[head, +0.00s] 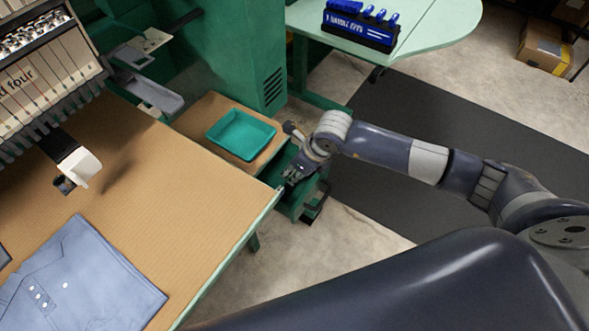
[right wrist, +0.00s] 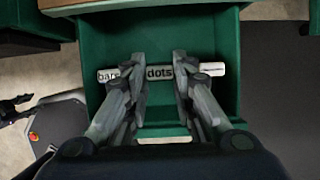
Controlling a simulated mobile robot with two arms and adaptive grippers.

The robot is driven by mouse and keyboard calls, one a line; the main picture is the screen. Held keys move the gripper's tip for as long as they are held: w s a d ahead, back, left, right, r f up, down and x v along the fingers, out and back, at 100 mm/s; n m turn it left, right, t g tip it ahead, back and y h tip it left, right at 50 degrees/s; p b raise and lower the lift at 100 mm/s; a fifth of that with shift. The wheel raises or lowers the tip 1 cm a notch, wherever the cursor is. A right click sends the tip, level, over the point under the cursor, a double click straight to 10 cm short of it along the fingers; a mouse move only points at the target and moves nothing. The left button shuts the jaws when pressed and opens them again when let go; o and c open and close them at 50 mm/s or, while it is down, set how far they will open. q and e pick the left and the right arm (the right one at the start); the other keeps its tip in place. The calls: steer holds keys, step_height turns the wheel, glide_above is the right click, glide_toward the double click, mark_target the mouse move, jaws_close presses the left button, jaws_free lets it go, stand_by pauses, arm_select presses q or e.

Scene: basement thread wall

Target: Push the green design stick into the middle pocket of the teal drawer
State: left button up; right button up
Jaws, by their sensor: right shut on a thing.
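The green drawer (right wrist: 214,95) is pulled out and seen from above in the right wrist view; in the head view the drawer (head: 296,205) is partly covered by my right arm. White labels cross it: "bars" (right wrist: 108,75), "dots" (right wrist: 159,73) in the middle, and one on the right (right wrist: 211,69), partly covered. My right gripper (right wrist: 159,62) is over the drawer, its fingers on either side of the "dots" label. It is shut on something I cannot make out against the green. In the head view it (head: 289,180) is beside the table corner. I cannot pick out the green design stick. My left gripper is not in view.
A teal tray (head: 241,134) lies on a brown surface behind the drawer. The brown table (head: 165,220) with a folded blue shirt (head: 78,275) and the embroidery machine (head: 45,80) are at left. A round-ended table (head: 430,25) stands behind. Dark mat covers the floor at right.

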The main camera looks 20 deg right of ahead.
steer(key=shift+f, duration=0.35)
steer(key=shift+f+b, duration=0.25)
steer(key=shift+b, duration=0.25)
steer(key=shift+r, duration=0.1)
steer(key=o, duration=1)
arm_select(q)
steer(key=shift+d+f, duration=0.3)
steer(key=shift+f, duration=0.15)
